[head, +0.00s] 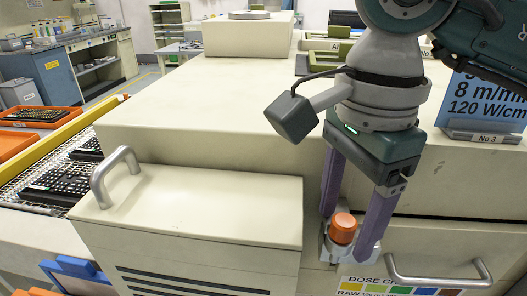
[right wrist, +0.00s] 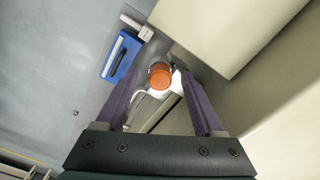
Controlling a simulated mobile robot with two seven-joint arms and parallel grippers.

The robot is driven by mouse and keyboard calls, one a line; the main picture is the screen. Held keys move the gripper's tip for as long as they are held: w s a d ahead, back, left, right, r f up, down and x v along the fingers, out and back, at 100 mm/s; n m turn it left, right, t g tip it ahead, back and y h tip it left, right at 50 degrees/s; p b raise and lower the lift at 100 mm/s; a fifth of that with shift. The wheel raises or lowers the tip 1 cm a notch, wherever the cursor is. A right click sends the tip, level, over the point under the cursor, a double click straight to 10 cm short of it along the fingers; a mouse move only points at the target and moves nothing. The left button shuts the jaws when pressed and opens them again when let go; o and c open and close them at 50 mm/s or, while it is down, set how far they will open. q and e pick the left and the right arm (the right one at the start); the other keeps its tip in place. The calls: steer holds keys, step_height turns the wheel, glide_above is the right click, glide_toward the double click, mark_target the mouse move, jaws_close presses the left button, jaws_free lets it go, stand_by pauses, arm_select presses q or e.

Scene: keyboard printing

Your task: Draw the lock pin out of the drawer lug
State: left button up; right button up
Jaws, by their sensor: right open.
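The lock pin's orange knob (head: 343,228) stands upright in the grey lug (head: 328,252) at the left end of the drawer front (head: 435,240); its shaft is hidden. My right gripper (head: 348,232) points down with its purple fingers open, one on each side of the knob. In the right wrist view the orange knob (right wrist: 160,76) lies between the tips of the open gripper (right wrist: 165,78). I cannot tell whether either finger touches it. My left gripper is not in view.
A metal drawer handle (head: 440,275) is right of the lug. A cream housing (head: 195,205) with a grey handle (head: 117,175) stands close on the left. A blue sign (head: 485,100) stands above right. A blue part (head: 75,268) is at lower left.

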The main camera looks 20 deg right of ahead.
steer(key=c, duration=0.9)
jaws_close()
steer(key=shift+o, duration=1.3)
jaws_free()
jaws_close()
steer(key=shift+r, duration=0.15)
